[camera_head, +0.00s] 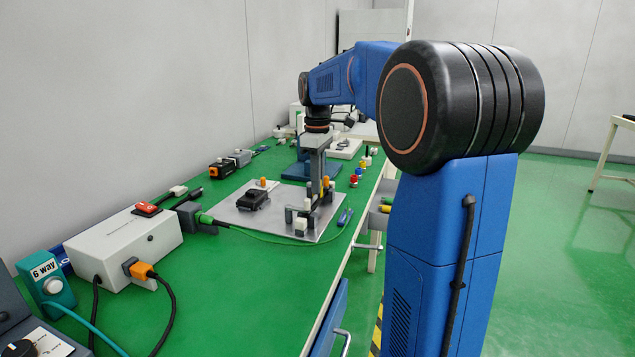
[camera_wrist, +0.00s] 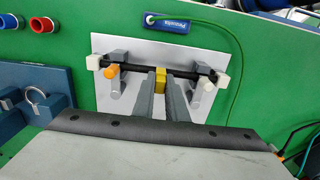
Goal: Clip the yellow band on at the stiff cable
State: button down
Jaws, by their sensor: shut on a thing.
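The stiff cable (camera_wrist: 138,68) is a black rod in the wrist view, held level between two grey posts with white blocks at its ends. The yellow band (camera_wrist: 160,74) is at the middle of this cable, between the fingertips of my gripper (camera_wrist: 160,85). My gripper is shut on the band; it also shows in the head view (camera_head: 317,190), pointing down over the fixture. The band meets the cable in the picture, but I cannot tell whether it is around the cable or only against it.
An orange clip (camera_wrist: 112,71) sits by the left post. The grey plate (camera_head: 240,212) lies on the green bench and also carries a black device (camera_head: 252,199). A blue stand (camera_wrist: 40,95) is close at left. A green cable (camera_head: 275,239) runs past the plate's near edge.

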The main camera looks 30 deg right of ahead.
jog(key=shift+f, duration=1.35)
jog(key=c, duration=1.7)
grip_release()
jog(key=shift+r, duration=0.1)
notch_tip(320, 180, up, 17)
jog(key=shift+r, duration=0.15)
